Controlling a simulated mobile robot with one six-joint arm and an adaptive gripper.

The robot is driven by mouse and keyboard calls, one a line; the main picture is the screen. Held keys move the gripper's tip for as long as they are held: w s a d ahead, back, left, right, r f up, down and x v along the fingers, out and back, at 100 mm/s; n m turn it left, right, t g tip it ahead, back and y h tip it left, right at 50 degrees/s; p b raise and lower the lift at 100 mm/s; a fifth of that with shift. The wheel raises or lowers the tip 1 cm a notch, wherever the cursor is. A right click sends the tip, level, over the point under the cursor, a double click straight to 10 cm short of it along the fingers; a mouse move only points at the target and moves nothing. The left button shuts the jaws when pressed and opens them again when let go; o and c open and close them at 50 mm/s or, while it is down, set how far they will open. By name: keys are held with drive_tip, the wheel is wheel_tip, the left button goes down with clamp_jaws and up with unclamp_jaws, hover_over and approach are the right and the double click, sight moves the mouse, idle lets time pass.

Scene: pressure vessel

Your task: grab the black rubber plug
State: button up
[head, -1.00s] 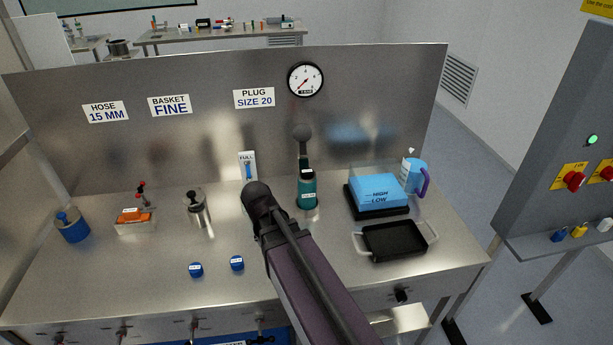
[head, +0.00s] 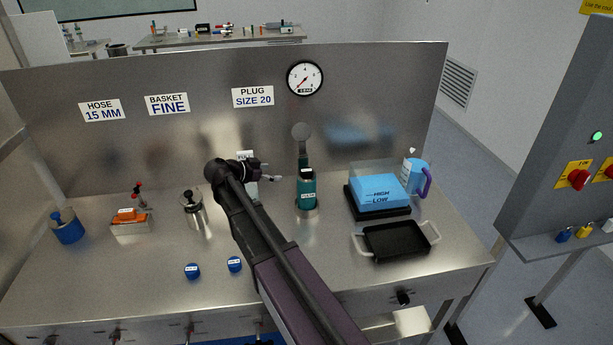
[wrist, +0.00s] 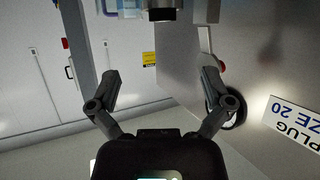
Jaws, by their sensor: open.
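No loose black plug can be picked out with certainty. A teal bottle (head: 306,191) stands upright near the back panel with a dark top; it may be the black end (wrist: 162,14) between my fingers at the top edge of the wrist view. A steel canister (head: 194,211) with a black knobbed top (head: 190,197) stands further left. My gripper (head: 274,178) is open and empty, left of the teal bottle, pointing right toward it at about the height of its top. Its two spread fingers show in the wrist view (wrist: 158,72).
A blue box (head: 380,190) on a black base, a blue jug (head: 414,175) and a black tray (head: 397,240) stand right. Two blue caps (head: 234,265) lie in front. An orange-topped rack (head: 130,222) stands left. The steel panel (head: 210,140) with a gauge (head: 304,78) rises behind.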

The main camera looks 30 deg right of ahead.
drive_tip(key=shift+w+r, duration=0.1)
drive_tip(key=shift+w, duration=0.05)
drive_tip(key=shift+d, duration=0.1)
drive_tip(key=b, duration=0.3)
approach(305, 171)
drive_tip(key=x, duration=0.3)
drive_tip(key=shift+x, duration=0.85)
drive_tip(key=shift+b+x, duration=1.15)
drive_tip(key=shift+x, duration=1.5)
